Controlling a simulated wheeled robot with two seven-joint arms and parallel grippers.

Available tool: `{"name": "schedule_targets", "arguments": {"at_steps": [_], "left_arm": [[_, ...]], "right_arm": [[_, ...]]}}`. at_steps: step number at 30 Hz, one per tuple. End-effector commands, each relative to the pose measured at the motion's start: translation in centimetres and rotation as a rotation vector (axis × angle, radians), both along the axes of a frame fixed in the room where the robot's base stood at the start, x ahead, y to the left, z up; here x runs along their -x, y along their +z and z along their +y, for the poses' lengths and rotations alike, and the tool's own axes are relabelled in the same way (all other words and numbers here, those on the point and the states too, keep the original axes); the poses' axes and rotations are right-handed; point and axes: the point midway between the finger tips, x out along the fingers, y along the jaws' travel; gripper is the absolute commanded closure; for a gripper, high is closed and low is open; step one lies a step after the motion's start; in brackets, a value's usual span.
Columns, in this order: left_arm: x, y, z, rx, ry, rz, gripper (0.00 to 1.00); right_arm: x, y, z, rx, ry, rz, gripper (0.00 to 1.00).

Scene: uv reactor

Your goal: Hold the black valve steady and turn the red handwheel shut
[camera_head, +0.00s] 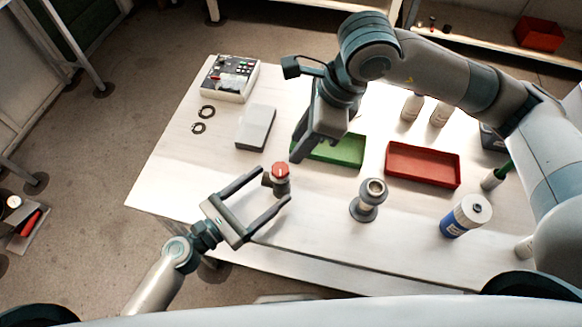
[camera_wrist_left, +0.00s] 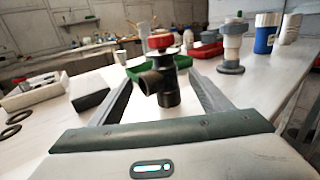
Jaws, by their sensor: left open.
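The black valve (camera_wrist_left: 168,88) stands upright on the table, with a side port pointing left in the left wrist view. The red handwheel (camera_head: 280,170) sits on top of it; it also shows in the left wrist view (camera_wrist_left: 160,41). My left gripper (camera_head: 274,190) is open, its two fingers reaching toward the valve from the lower left, one on each side; I cannot tell whether they touch it. My right gripper (camera_head: 298,155) hangs above the table just beyond the handwheel, apart from it in the picture. Its fingers overlap in this view, so its opening is unclear.
A green tray (camera_head: 345,151) and a red tray (camera_head: 424,178) lie behind. A grey flanged fitting (camera_head: 367,205) stands right of the valve, with a blue-and-white bottle (camera_head: 466,216) farther right. A grey box (camera_head: 256,128), black rings (camera_head: 207,112) and a control box (camera_head: 231,80) lie left.

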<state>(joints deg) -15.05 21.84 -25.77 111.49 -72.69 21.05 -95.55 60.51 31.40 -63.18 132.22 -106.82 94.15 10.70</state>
Motion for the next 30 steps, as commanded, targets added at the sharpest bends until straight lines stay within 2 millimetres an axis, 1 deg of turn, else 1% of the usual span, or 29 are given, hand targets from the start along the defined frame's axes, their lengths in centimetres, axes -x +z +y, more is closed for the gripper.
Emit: {"name": "schedule_targets", "arguments": {"at_steps": [1, 9, 15, 21, 29, 30], "left_arm": [[-0.6, 0.1, -0.8, 0.001, -0.002, -0.002, 0.28], [-3.3, 0.1, -4.1, 0.001, -0.002, -0.002, 0.28], [-4.6, 0.0, -5.8, 0.0, -0.001, 0.0, 0.28], [-5.1, 0.0, -6.5, 0.001, 0.0, 0.001, 0.28], [-5.1, 0.0, -6.5, 0.001, 0.0, 0.001, 0.28], [-5.1, 0.0, -6.5, 0.001, 0.0, 0.001, 0.33]], "right_arm": [[0.0, 0.0, 0.0, 0.0, 0.0, 0.0, 0.69], [0.0, 0.0, 0.0, 0.0, 0.0, 0.0, 0.69], [0.0, 0.0, 0.0, 0.0, 0.0, 0.0, 0.69], [0.0, 0.0, 0.0, 0.0, 0.0, 0.0, 0.69], [0.0, 0.0, 0.0, 0.0, 0.0, 0.0, 0.69], [0.0, 0.0, 0.0, 0.0, 0.0, 0.0, 0.69]]}}
